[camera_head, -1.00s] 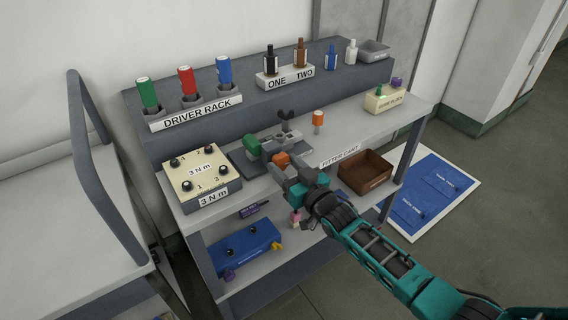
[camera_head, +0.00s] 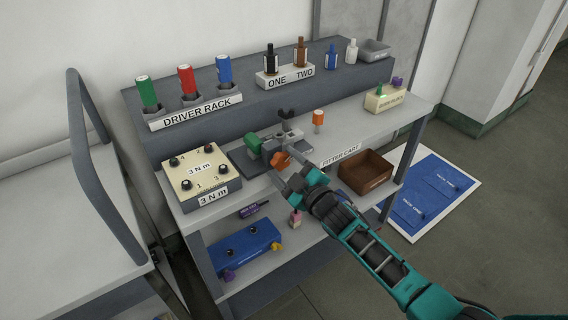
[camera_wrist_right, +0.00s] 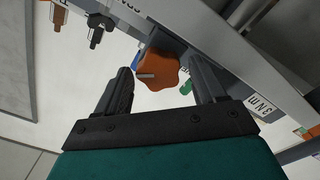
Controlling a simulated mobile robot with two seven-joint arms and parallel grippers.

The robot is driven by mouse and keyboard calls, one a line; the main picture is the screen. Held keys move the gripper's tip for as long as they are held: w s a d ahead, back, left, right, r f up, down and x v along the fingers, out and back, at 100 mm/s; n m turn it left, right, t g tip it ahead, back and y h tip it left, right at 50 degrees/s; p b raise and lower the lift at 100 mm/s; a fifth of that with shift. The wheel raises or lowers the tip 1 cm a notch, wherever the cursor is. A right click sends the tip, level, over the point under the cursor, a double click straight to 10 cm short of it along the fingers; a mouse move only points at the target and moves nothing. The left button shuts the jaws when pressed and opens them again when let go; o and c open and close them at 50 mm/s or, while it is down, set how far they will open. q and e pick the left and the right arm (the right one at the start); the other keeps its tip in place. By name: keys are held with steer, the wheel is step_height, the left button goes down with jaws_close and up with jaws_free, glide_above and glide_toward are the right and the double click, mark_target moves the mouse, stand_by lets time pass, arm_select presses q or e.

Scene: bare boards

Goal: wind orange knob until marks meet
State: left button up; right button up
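The orange knob (camera_head: 280,160) is on the front of a grey clamp-like fixture (camera_head: 290,138) on the cart's worktop. In the right wrist view the knob (camera_wrist_right: 160,66) has a lobed rim and a short pale mark on its left side. A small blue patch (camera_wrist_right: 135,61) shows beside the knob's upper left; I cannot tell whether it is the matching mark. My right gripper (camera_head: 284,174) is just in front of the knob, fingers apart. In the wrist view its fingers stand either side of the knob with gaps, not gripping it. My left gripper is not in view.
A green block (camera_head: 254,142) is at the fixture's left. A cream torque box (camera_head: 202,170) stands left, a brown tray (camera_head: 366,172) right, and an orange-topped peg (camera_head: 318,118) behind. The driver rack (camera_head: 196,112) is on the raised shelf. Worktop between peg and cream block (camera_head: 385,98) is clear.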

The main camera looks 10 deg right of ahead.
steer(key=shift+d, duration=0.1)
steer(key=v, duration=0.6)
steer(key=shift+p, duration=0.3)
steer(key=v, duration=1.3)
steer(key=s+a+f+m+g+h, duration=0.3)
steer(key=s+f+m+g, duration=0.3)
steer(key=s+f+m, duration=0.3)
steer(key=shift+s+a+f+m+h, duration=0.2)
steer(key=shift+s+f+m+h, duration=0.3)
steer(key=shift+f, duration=0.45)
